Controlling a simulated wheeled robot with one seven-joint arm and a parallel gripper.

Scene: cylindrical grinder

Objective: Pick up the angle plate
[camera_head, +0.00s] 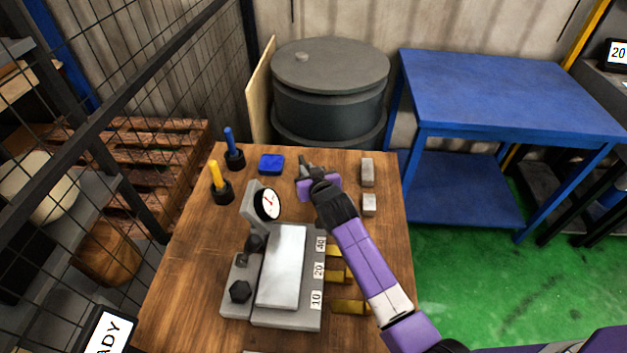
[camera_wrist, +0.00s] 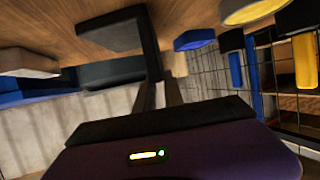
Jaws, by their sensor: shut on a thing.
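The angle plate (camera_wrist: 110,36) is a dark grey L-shaped piece in the wrist view, with one broad leg and one thin upright leg. My gripper (camera_wrist: 160,90) is shut on its thin leg, with one finger on each side. In the head view my gripper (camera_head: 306,168) is over the far middle of the wooden table, and its purple body and wrist largely hide the plate. I cannot tell whether the plate touches the table or is just above it.
The blue block (camera_head: 271,164) lies left of my gripper. Blue (camera_head: 230,142) and yellow (camera_head: 216,176) handled tools stand farther left. Two grey blocks (camera_head: 367,171) lie to the right. A dial gauge (camera_head: 267,203) and metal fixture (camera_head: 283,268) stand nearer. A blue bench (camera_head: 500,90) is beyond.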

